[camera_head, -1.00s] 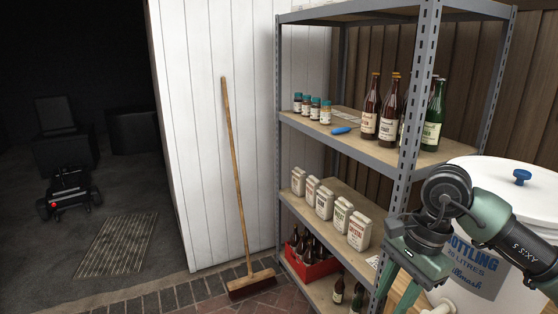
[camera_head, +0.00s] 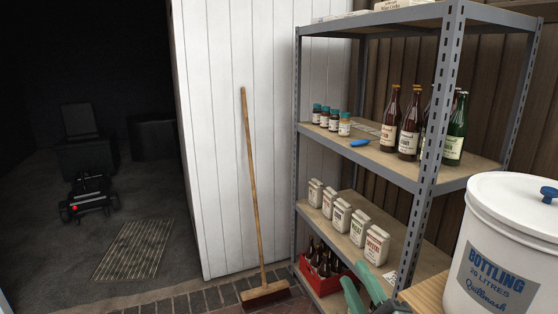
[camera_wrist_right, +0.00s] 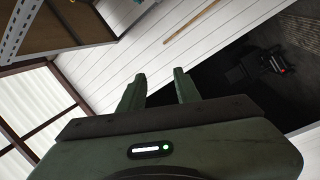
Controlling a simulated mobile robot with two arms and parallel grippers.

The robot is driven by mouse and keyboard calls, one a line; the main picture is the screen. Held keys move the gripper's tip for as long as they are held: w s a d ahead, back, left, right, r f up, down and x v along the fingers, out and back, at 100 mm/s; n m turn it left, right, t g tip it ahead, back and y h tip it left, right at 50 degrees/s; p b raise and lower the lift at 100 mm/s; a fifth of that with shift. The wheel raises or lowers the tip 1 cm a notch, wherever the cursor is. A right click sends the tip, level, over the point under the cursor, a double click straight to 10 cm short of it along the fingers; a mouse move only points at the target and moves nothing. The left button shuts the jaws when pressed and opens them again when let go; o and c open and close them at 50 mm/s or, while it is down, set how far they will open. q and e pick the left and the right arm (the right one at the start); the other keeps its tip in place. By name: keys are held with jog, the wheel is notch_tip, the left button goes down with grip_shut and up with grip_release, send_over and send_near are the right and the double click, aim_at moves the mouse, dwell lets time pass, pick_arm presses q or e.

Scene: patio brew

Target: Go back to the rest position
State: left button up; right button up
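My right gripper (camera_head: 363,296) shows at the bottom edge of the head view, in front of the lower part of the shelf rack (camera_head: 428,165). Only its greenish fingers and a bit of its body are in frame. In the right wrist view the two fingers (camera_wrist_right: 160,90) stand apart with nothing between them. Beyond them are the white plank wall and dark floor. My left gripper is in neither view.
A white bottling bucket (camera_head: 505,240) stands at the right on a wooden surface (camera_head: 428,292). The rack holds bottles, jars, cartons and a red crate (camera_head: 318,273). A broom (camera_head: 252,190) leans on the white wall (camera_head: 215,130).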

jog(key=s+d+f+m+g+h, duration=0.2)
jog(key=s+d+f+m+g, duration=0.15)
jog(key=f, duration=0.55)
jog(key=s+d+f+m+g+h, duration=0.2)
jog(key=s+f+m+g, duration=0.25)
jog(key=f, duration=0.35)
jog(key=s+f+m+g, duration=0.2)
jog(key=s+f+g, duration=0.3)
jog(key=s, duration=0.4)
jog(key=s+f+m+g, duration=0.2)
jog(key=s+f+g, duration=0.1)
jog(key=s+f, duration=0.55)
notch_tip(320, 180, down, 25)
jog(key=s+g, duration=0.1)
jog(key=s, duration=0.2)
jog(key=s+d+f+g, duration=0.1)
jog(key=s+d+f, duration=0.2)
jog(key=s+f, duration=1.2)
jog(key=shift+s, duration=0.6)
